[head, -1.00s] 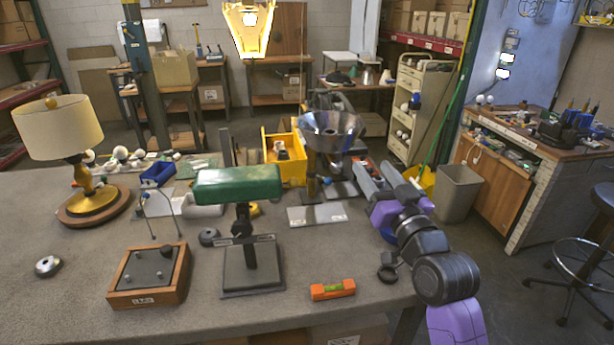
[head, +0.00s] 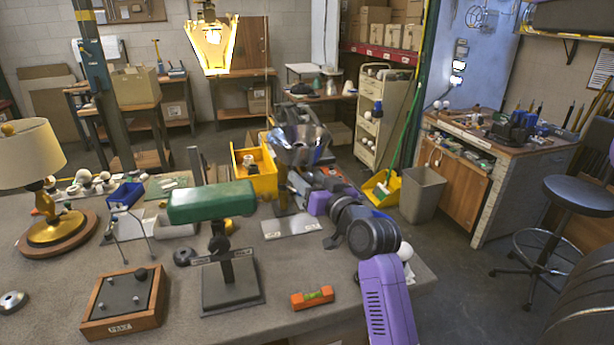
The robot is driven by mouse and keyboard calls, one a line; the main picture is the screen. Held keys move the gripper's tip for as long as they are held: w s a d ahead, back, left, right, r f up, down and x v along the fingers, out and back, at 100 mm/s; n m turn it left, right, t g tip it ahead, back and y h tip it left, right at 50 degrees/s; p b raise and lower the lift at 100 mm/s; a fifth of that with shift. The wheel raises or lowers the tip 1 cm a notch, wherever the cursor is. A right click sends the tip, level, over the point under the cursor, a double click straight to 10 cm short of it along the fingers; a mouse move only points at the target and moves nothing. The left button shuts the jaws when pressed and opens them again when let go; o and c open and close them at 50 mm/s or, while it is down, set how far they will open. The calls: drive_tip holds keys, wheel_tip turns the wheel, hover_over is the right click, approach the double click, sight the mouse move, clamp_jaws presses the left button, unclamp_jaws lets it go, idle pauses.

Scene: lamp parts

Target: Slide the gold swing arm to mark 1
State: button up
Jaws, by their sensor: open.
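A silver bowl-shaped lamp shade (head: 302,146) stands at the back right of the workbench. It is above a pale base plate (head: 291,226). My gripper (head: 292,180) is open, reached in just below the shade, beside its stand. Whether it touches the stand cannot be told. The gold swing arm cannot be clearly picked out there; shade and gripper cover much of the stand. A green-shaded lamp (head: 211,202) with a dark base stands nearer, at the middle. A lamp with a cream shade (head: 28,155) and gold stem (head: 50,203) stands at the left. Mark 1 is not readable.
A yellow bin (head: 262,181) stands left of the silver lamp. An orange level (head: 312,298) lies near the front edge. A wooden box with knobs (head: 124,302) is at the front left. The bench surface (head: 200,326) is clear around the level.

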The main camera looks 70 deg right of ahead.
drive_tip(key=shift+w+d, duration=0.15)
drive_tip(key=shift+w, duration=0.05)
drive_tip(key=shift+c, duration=0.2)
clamp_jaws()
idle(1.2)
